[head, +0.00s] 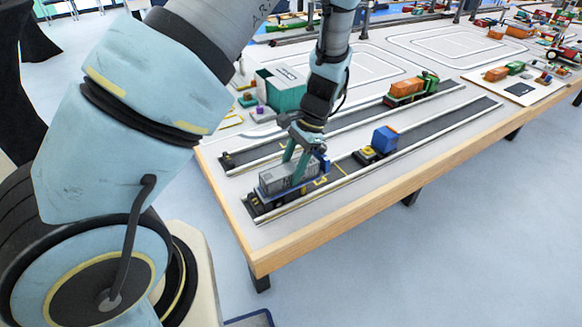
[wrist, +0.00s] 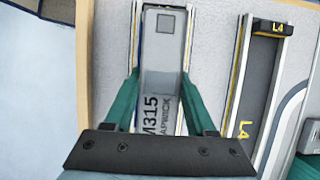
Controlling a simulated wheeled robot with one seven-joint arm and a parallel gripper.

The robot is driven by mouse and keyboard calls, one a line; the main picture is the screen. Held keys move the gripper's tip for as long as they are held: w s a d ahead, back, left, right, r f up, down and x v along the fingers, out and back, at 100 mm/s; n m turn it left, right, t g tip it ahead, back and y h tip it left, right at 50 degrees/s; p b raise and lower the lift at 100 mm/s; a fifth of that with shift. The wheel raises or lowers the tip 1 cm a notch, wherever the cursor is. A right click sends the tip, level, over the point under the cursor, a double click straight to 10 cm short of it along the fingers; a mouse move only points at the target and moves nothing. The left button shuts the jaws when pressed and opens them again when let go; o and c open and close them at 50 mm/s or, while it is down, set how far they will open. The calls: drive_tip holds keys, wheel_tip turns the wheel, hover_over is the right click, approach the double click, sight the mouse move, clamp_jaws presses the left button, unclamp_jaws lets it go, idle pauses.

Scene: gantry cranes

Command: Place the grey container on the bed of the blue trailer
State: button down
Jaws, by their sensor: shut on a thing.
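The grey container (head: 283,179) is between the green fingers of my gripper (head: 297,158), near the front left corner of the table. It lines up lengthwise over the blue trailer (head: 290,196), whose dark chassis shows below it. I cannot tell whether it touches the bed. In the wrist view the top of the grey container (wrist: 163,60) shows a dark patch and the marking "M315". My gripper (wrist: 161,78) has one finger along each long side of it. The container hides most of the trailer bed.
A blue box on a yellow-and-black vehicle (head: 383,143) stands further along the same lane. An orange load on a green truck (head: 408,90) is in the lane behind. A teal bin (head: 281,88) stands behind my gripper. The table's wooden front edge (head: 340,221) is close.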

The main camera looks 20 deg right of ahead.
drive_tip(key=shift+c, duration=1.1)
unclamp_jaws()
drive_tip(key=s+b+v, duration=0.1)
drive_tip(key=b+v, duration=0.2)
drive_tip(key=v, duration=0.9)
drive_tip(key=a+r+n+t+h, duration=0.1)
drive_tip(key=a+n, duration=0.6)
drive_tip(key=a, duration=0.8)
drive_tip(key=w+a+r+n+t+h, duration=0.1)
drive_tip(key=a+n+h, duration=0.2)
drive_tip(key=a+n, duration=0.4)
drive_tip(key=a, duration=0.8)
drive_tip(key=shift+w+r+n+h, duration=0.2)
drive_tip(key=shift+r+n+h, duration=0.1)
drive_tip(key=shift+r+h, duration=0.1)
